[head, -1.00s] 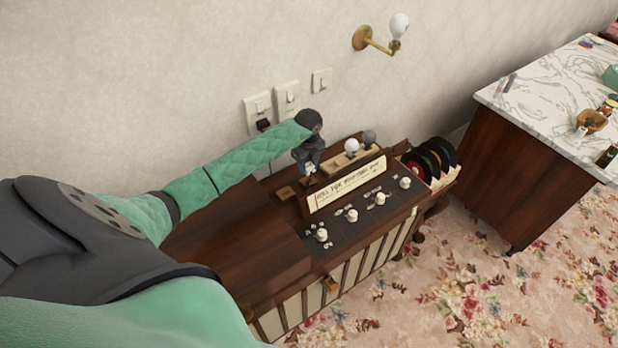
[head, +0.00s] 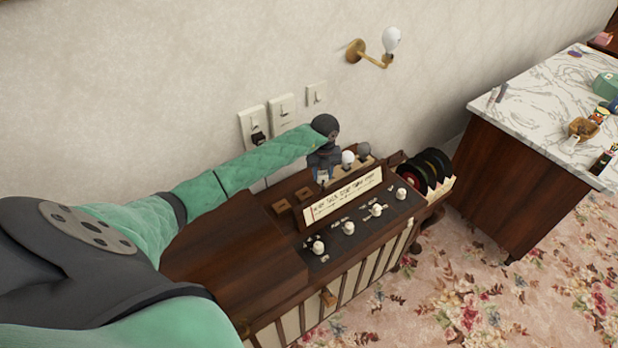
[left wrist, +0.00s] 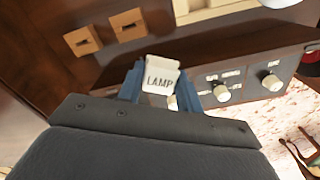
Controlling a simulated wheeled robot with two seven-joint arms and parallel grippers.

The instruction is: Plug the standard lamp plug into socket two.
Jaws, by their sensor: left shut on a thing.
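My left gripper (head: 322,178) is shut on a white plug marked LAMP (left wrist: 160,78), which shows between its two blue fingers in the left wrist view. It holds the plug over the back of the wooden cabinet (head: 235,240), behind the lettered sign (head: 342,195). Three white wall plates are above the cabinet: left (head: 253,125), middle (head: 282,113) and right (head: 316,93). A dark plug (head: 258,138) sits in the left plate. No socket numbers are readable. The plug's pins are hidden. My right gripper is not in view.
Two small wooden plates (left wrist: 82,40) lie on the cabinet top. A white bulb (head: 348,158) and a grey one stand close to the gripper's right. Cream knobs (head: 348,228) line the front panel. Records (head: 430,170) and a marble-topped counter (head: 530,90) are at right.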

